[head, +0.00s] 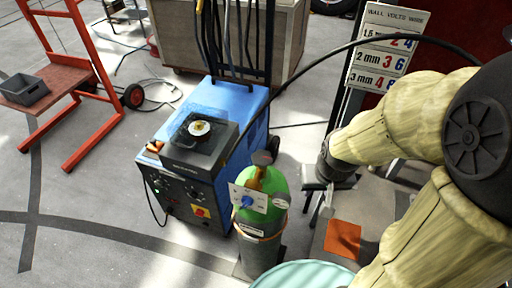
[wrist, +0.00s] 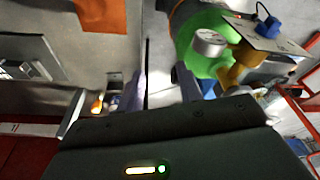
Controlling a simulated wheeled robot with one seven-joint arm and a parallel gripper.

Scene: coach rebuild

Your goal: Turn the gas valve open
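The gas cylinder (head: 262,228) stands upright, with a green shoulder and a darker body.
A blue welding machine (head: 208,150) stands behind and left of the cylinder. A teal round top (head: 304,276) is at the bottom edge. An orange patch (head: 342,239) lies on a grey surface below my arm.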

